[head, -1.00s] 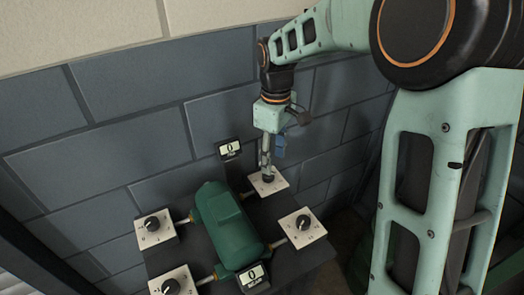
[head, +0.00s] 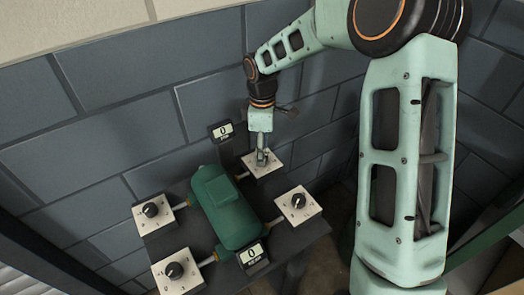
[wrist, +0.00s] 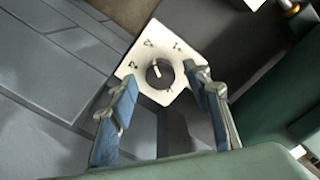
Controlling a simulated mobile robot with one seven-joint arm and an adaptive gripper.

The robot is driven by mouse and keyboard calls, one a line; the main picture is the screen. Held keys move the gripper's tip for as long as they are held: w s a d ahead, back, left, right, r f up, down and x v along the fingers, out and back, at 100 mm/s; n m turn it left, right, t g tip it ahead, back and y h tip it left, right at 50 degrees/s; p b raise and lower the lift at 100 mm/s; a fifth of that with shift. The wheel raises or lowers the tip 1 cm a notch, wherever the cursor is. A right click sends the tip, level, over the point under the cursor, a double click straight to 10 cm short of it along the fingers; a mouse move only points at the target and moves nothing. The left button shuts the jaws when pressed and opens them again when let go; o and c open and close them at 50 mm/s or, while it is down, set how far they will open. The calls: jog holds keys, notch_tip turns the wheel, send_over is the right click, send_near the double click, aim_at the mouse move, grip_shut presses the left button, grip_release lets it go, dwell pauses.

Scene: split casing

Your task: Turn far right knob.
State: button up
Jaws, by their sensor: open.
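The far right knob is a round dark knob (wrist: 160,73) with a white pointer mark, on a white square plate (head: 275,165) with dial marks. In the wrist view the plate (wrist: 140,62) shows clearly, and the knob lies between the two blue-padded fingers. My gripper (wrist: 161,80) is open, with one finger on each side of the knob; I cannot tell whether either touches it. In the head view my gripper (head: 262,158) points down over that plate and hides most of the knob.
A green casing (head: 225,208) lies between the plates on a dark stand. Other knobs are at near right (head: 298,201), far left (head: 151,210) and near left (head: 174,271). The far display (head: 222,131) and near display (head: 251,255) both read 0. A block wall stands behind.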

jog(key=shift+f, duration=0.45)
jog(key=shift+c, duration=0.4)
jog(key=c, duration=1.1)
